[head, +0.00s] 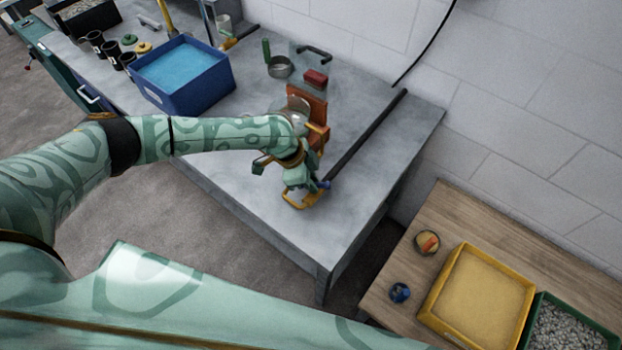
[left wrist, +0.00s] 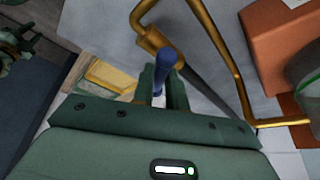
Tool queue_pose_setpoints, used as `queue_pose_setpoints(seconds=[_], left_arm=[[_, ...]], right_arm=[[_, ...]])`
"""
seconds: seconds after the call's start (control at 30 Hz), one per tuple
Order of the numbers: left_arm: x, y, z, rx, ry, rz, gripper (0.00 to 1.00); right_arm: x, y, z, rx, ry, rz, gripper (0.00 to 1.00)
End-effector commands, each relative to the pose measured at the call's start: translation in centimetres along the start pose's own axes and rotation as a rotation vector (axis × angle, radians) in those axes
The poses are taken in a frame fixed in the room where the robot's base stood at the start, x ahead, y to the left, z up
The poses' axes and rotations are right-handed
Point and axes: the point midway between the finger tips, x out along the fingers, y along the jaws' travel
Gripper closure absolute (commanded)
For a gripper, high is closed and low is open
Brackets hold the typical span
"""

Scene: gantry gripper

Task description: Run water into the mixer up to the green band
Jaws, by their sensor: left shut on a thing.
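My left gripper (head: 313,186) is at the brass tap (head: 299,203) near the front edge of the grey bench. In the left wrist view the fingers (left wrist: 162,84) are shut on the blue tap handle (left wrist: 166,60), beside the brass pipe (left wrist: 228,52). The handle's blue end (head: 325,184) also shows in the head view. The orange mixer stand (head: 318,108) is just behind my wrist; it shows at the right in the wrist view (left wrist: 280,48). A grey rounded mixer part (left wrist: 306,72) is cut off there.
A dark pipe (head: 368,133) runs from the tap across the bench. A blue tub (head: 182,88) of water is at the left, a metal pan (head: 279,67) and red block (head: 315,78) behind. A wooden table (head: 395,268) with a yellow tray (head: 440,285) is lower right.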

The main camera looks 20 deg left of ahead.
Motion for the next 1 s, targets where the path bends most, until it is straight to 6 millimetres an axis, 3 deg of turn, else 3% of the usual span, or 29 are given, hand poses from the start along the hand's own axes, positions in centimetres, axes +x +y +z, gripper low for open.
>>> queue_pose_setpoints(seconds=[0.6,1.0], left_arm=[[-0.5,0.3,-0.2,-0.342,-0.001,-0.142,1.0],[-0.2,0.3,-0.1,-0.483,0.001,-0.203,1.0]], right_arm=[[-7.1,0.4,-1.1,0.0,0.007,0.003,0.64],[-9.2,0.5,-1.3,0.0,0.009,0.003,0.64]])
